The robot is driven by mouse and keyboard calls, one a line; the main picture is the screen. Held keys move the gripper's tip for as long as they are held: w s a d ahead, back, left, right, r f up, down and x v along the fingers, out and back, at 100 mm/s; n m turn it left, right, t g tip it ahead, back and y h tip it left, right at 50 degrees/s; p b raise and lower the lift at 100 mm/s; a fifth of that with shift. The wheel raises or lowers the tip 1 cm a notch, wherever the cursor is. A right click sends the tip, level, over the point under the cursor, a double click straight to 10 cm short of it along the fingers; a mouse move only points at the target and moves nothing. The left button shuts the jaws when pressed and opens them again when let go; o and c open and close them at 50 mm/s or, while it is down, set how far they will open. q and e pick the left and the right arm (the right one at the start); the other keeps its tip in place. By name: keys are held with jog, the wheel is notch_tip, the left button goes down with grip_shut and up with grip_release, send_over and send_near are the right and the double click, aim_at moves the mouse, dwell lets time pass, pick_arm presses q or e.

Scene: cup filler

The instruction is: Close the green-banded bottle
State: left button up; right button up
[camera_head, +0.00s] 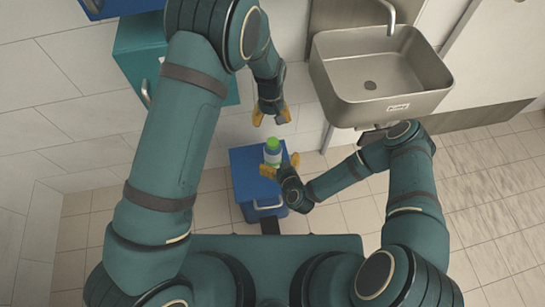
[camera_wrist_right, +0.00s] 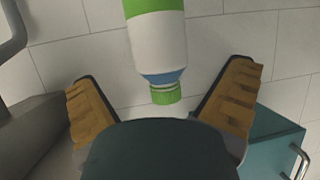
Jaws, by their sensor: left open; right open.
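The green-banded bottle (camera_head: 272,156) stands upright on top of a small blue cabinet (camera_head: 243,180). In the right wrist view it appears upside down (camera_wrist_right: 158,45), with a white body, green band and blue shoulder. A green cap (camera_wrist_right: 166,96) sits on its neck; I cannot tell how tight it is. My left gripper (camera_head: 272,116) is open and empty, pointing down above the bottle, apart from the cap. My right gripper (camera_head: 281,166) is open at the bottle's near side, its fingers spread on either side. I cannot tell whether they touch it.
A metal sink (camera_head: 430,75) with a faucet (camera_head: 390,15) is mounted right of the bottle, above the right forearm. A teal cabinet (camera_head: 135,45) stands at the upper left. The wall is close behind the blue cabinet. Open tiled floor lies at the right.

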jog(key=v, duration=0.5)
jog(key=shift+s+d+r, duration=0.1)
jog(key=shift+s+r, duration=0.1)
jog(key=shift+s, duration=0.1)
pick_arm(q)
jog(key=s+a+f+h, duration=0.1)
jog(key=s+a, duration=0.2)
jog(key=s, duration=0.3)
jog(key=s+a+f+t+h, duration=0.1)
jog(key=s+a, duration=0.2)
jog(key=s, duration=0.3)
jog(key=s+a+f+t+h, duration=0.1)
jog(key=s+a, duration=0.2)
jog(key=s, duration=0.4)
jog(key=shift+a+f+h, duration=0.4)
pick_arm(e)
jog(key=s+d+r+m+g, duration=0.5)
jog(key=s+d+r+g, duration=0.1)
jog(key=r+g, duration=0.4)
jog(key=shift+s+r+m+g+h, duration=0.3)
jog(key=shift+s+r+g+h, duration=0.15)
jog(key=shift+s, duration=0.4)
jog(key=shift+f, duration=0.1)
